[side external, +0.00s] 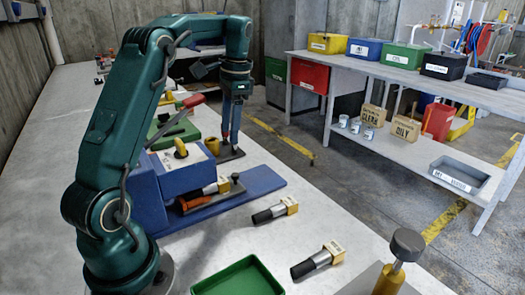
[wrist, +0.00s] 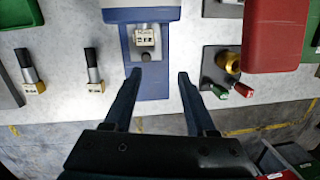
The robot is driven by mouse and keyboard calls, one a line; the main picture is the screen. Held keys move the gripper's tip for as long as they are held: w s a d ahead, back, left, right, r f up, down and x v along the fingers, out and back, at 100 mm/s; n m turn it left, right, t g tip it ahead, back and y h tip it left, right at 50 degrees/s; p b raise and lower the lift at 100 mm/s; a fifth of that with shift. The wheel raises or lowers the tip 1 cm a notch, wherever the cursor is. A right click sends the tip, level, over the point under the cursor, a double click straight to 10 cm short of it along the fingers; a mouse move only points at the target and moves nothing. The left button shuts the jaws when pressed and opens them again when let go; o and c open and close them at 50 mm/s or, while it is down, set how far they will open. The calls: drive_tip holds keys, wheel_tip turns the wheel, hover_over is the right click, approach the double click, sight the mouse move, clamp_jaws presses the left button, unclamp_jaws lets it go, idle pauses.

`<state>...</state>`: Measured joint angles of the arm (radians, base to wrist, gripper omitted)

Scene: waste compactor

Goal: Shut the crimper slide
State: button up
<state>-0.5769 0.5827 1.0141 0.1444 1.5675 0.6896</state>
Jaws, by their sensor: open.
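The blue crimper (side external: 185,170) stands on a long blue base plate (side external: 262,188) on the bench. Its grey slide (side external: 212,198) sticks out from under the body, with a dark knob (side external: 236,178) at its outer end. A tan labelled block (side external: 222,186) sits on the slide, and an orange rounded part lies beside it. In the wrist view the block (wrist: 145,38) and knob (wrist: 146,57) show just in front of the body. My gripper (wrist: 160,76) is open and empty, its fingertips pointing toward the base plate, apart from the knob. In the side view my gripper (side external: 232,125) hangs behind the crimper.
Two black-handled pieces with tan blocks (side external: 275,210) (side external: 318,260) lie on the bench in front. A dark plate with a brass cylinder (wrist: 229,62) and green and red handles is to the right in the wrist view. A green tray (side external: 240,278) is at the near edge.

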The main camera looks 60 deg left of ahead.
sight(237, 175)
drive_tip(key=shift+w+d+f+m+g+y, duration=0.15)
drive_tip(key=shift+d+f+m+g, duration=0.25)
drive_tip(key=shift+f, duration=1.4)
drive_tip(key=shift+w+d+f+m+g+y, duration=0.15)
drive_tip(key=shift+f+m+g, duration=0.45)
drive_tip(key=shift+f, duration=1.25)
drive_tip(key=shift+w+d+f+m+g, duration=0.1)
drive_tip(key=shift+d+f+m+g, duration=0.35)
drive_tip(key=shift+f, duration=1.35)
drive_tip(key=shift+a, duration=0.1)
clamp_jaws()
